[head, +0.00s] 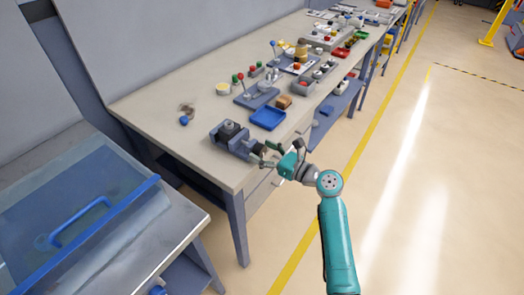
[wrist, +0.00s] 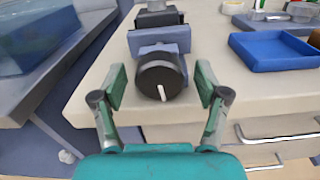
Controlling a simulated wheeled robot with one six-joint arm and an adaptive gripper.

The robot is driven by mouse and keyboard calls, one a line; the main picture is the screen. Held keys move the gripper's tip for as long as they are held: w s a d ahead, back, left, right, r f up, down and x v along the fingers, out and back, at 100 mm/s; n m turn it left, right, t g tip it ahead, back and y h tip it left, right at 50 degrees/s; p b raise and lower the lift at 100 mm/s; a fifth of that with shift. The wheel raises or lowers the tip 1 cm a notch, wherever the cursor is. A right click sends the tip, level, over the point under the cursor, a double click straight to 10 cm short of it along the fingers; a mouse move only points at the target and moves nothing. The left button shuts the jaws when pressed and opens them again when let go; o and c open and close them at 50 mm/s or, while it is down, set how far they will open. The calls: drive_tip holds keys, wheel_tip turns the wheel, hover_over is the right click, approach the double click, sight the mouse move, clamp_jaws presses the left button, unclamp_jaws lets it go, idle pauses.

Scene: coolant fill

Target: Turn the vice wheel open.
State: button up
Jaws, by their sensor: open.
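The vice (head: 232,136) stands at the near front corner of the workbench, a blue-grey body with a dark block between its jaws. In the wrist view the vice (wrist: 160,38) lies straight ahead, its round black wheel (wrist: 160,78) facing me with a short white handle at its lower edge. My gripper (wrist: 161,84) is open, one finger pad on each side of the wheel, with a visible gap left and right. In the head view my gripper (head: 268,155) is at the bench's front edge by the vice, and it largely hides the wheel there.
A blue tray (head: 268,118) lies right of the vice. Small parts, lever fixtures and bins fill the bench (head: 165,97) farther back. Drawers with handles sit below the bench edge.

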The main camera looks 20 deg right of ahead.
drive_tip(key=shift+w+a, duration=0.2)
drive_tip(key=c, duration=1.2)
drive_tip(key=shift+o, duration=0.2)
